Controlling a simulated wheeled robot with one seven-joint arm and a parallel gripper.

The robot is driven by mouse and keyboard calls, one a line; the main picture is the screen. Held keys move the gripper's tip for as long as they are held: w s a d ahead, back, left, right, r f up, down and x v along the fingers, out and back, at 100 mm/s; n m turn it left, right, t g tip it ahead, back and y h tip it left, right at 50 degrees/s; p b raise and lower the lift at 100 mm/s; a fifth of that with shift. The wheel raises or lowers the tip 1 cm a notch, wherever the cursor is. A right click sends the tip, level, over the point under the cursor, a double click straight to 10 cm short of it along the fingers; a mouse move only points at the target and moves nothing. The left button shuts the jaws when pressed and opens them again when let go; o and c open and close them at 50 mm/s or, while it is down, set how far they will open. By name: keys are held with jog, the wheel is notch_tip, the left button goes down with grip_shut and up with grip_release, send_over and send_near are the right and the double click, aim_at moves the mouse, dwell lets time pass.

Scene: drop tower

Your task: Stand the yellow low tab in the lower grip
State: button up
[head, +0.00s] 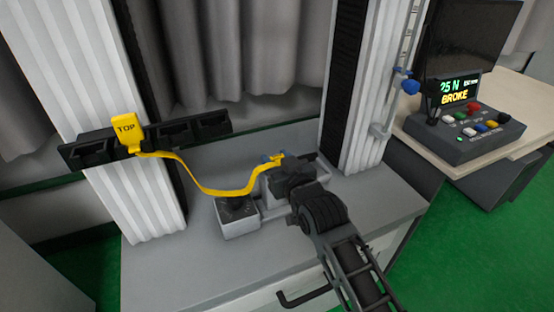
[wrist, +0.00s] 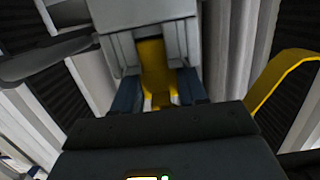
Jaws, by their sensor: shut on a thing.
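My gripper (head: 274,158) is at the grey block between the two white columns. In the wrist view its two dark blue fingers (wrist: 157,92) are shut on the yellow low tab (wrist: 153,66). The tab's far end sits in the slot of a grey block, which looks like the lower grip (wrist: 150,12). I cannot tell how deep it sits or whether it touches the slot's walls. The yellow strap (head: 205,188) sags from the yellow TOP tab (head: 126,128) to my gripper. My gripper's body partly hides the grip in the head view.
The TOP tab hangs on a black crossbar (head: 204,128) at the left. A small grey box (head: 238,220) with a dark top stands on the grey base (head: 190,270). A button console (head: 462,137) reading "25 N" and "BROKE" stands on a table at the right.

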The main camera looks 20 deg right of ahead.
jog(key=o, duration=1.1)
jog(key=shift+s+r, duration=0.2)
jog(key=shift+s, duration=1.1)
jog(key=shift+s+r, duration=0.15)
jog(key=shift+s, duration=1.15)
jog(key=shift+s+r, duration=0.2)
jog(key=shift+s, duration=1.1)
jog(key=s+f+p, duration=0.1)
jog(key=s+f, duration=0.1)
jog(key=s, duration=0.9)
jog(key=s+f+p, duration=0.1)
jog(key=s+f, duration=0.1)
jog(key=s, duration=0.9)
jog(key=shift+g, duration=0.7)
jog(key=r+v, duration=0.1)
jog(key=v, duration=0.6)
jog(key=r+p+v, duration=0.1)
jog(key=v, duration=0.6)
jog(key=w+r+v, duration=0.1)
jog(key=v, duration=0.7)
jog(key=shift+s+r, duration=0.1)
jog(key=shift+r, duration=0.3)
